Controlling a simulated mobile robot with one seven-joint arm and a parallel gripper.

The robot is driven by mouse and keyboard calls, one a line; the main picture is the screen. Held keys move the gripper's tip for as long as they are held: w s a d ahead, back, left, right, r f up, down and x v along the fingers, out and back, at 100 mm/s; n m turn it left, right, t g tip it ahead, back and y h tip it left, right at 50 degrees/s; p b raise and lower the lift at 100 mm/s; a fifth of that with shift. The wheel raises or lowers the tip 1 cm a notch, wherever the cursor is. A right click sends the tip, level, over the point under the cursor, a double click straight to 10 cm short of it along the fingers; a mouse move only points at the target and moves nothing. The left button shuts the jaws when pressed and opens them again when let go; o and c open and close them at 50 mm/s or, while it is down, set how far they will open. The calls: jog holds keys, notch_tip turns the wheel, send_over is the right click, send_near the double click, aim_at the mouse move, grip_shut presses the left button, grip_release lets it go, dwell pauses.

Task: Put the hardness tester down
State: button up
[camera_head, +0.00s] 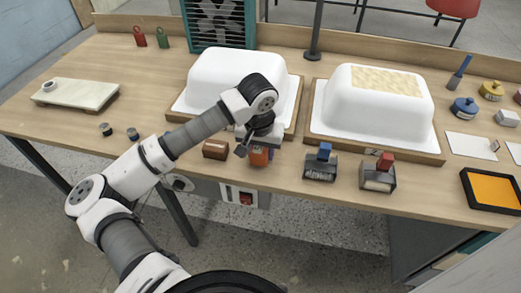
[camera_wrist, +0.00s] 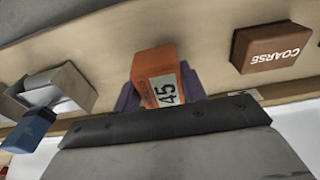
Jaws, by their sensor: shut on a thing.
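The hardness tester is an orange block (camera_head: 260,157) at the front of the bench, below my gripper. In the wrist view the orange tester (camera_wrist: 156,66) shows a white label with "45". My gripper (camera_head: 257,149) points down and is shut on it; the purple-grey fingers (camera_wrist: 160,90) show on both sides of it in the wrist view. I cannot tell whether its underside touches the bench. My wrist hides part of its top in the head view.
A brown "COARSE" block (camera_wrist: 274,48) lies close beside the tester; the head view shows this block (camera_head: 215,149) at left. Two metal blocks with a blue handle (camera_head: 324,151) and a red handle (camera_head: 386,161) stand right. White tub shells (camera_head: 236,70) (camera_head: 375,105) stand behind. The bench's front edge is near.

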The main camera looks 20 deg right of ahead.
aim_at(259, 152)
jog(key=shift+f, duration=0.4)
jog(key=shift+f+b, duration=0.2)
jog(key=shift+b, duration=0.15)
jog(key=o, duration=0.9)
jog(key=shift+r, duration=0.1)
jog(key=shift+r+p, duration=0.2)
jog(key=shift+p, duration=0.2)
jog(key=r+b, duration=0.1)
jog(key=r, duration=0.3)
jog(key=s+r+b, duration=0.1)
jog(key=r, duration=0.3)
jog(key=r+b, duration=0.1)
jog(key=r, duration=0.2)
jog(key=shift+s+a+r, duration=0.15)
jog(key=shift+a+r, duration=0.25)
